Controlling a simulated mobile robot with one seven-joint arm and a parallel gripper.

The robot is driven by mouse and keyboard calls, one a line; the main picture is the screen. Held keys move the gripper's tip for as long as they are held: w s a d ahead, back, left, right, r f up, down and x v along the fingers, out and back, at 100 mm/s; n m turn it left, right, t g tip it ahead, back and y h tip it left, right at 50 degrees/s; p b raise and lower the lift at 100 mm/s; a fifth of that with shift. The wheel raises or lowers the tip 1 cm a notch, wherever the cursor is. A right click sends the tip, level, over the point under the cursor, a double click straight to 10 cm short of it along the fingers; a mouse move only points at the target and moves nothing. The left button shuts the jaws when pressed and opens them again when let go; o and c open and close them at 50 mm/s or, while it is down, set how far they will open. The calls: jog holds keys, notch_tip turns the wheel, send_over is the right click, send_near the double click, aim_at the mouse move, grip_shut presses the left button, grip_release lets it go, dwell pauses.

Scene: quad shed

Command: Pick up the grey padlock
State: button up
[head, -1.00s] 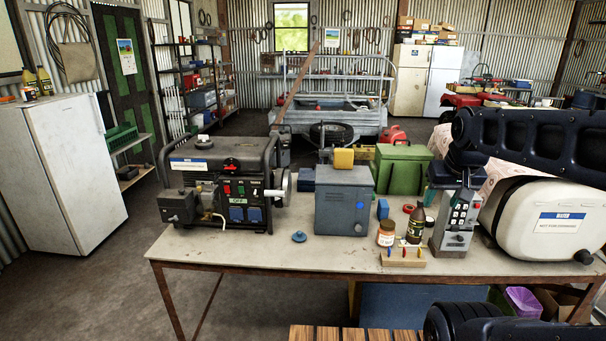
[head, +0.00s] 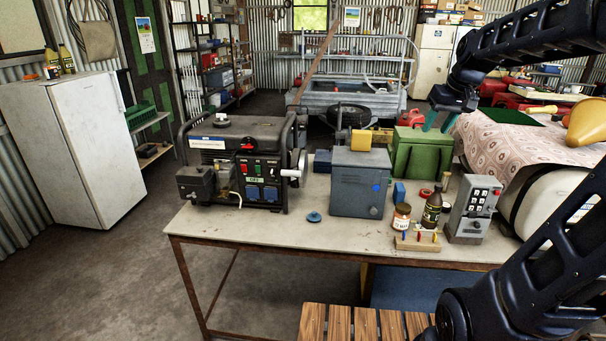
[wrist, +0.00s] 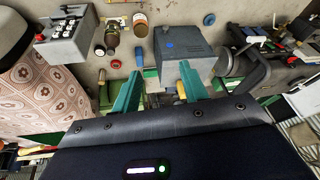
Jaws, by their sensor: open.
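I cannot make out a grey padlock in either view. My gripper (head: 438,124) hangs over the back right of the bench, near the green box (head: 420,155), with its teal fingers apart. In the wrist view my gripper (wrist: 162,68) is open, and nothing shows held between its fingers. The grey metal box (head: 361,182) stands on the bench in front of the green box; it also shows beyond the right finger in the wrist view (wrist: 184,42).
The bench (head: 290,230) carries a generator (head: 240,165), a blue knob (head: 314,217), a jar (head: 402,216), a dark bottle (head: 432,210) and a keypad box (head: 473,208). A patterned cloth (head: 515,140) covers a surface at right. The bench's front left is clear.

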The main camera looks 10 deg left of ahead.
jog(key=w+a+n+g+y, duration=0.1)
jog(key=w+a+n, duration=0.15)
jog(key=w, duration=0.85)
jog(key=w+a+n+y, duration=0.1)
jog(key=w+a, duration=0.2)
jog(key=w, duration=0.8)
jog(key=w+a+f+n, duration=0.25)
jog(key=w+a, duration=0.25)
jog(key=w, duration=0.4)
jog(key=w+a+f+n, duration=0.1)
jog(key=w+a+f, duration=0.3)
jog(key=w, duration=0.4)
jog(key=w+a+f+n+g, duration=0.2)
jog(key=w+a+f+n, duration=0.2)
jog(key=w+a+f, duration=0.8)
jog(key=shift+w+a+f+n+g+y, duration=0.2)
jog(key=shift+a+f+n, duration=0.6)
jog(key=shift+a+f, duration=3)
jog(key=shift+w+a+f+n+g, duration=0.1)
jog(key=shift+w+a+f+n, duration=0.45)
jog(key=shift+a+f, duration=3.2)
jog(key=shift+a+f+n+g+y, duration=0.1)
jog(key=shift+a+f+n, duration=1.3)
jog(key=shift+f, duration=4.45)
jog(key=shift+a+m, duration=0.3)
jog(key=shift+m, duration=0.05)
jog(key=shift+c, duration=0.2)
grip_shut()
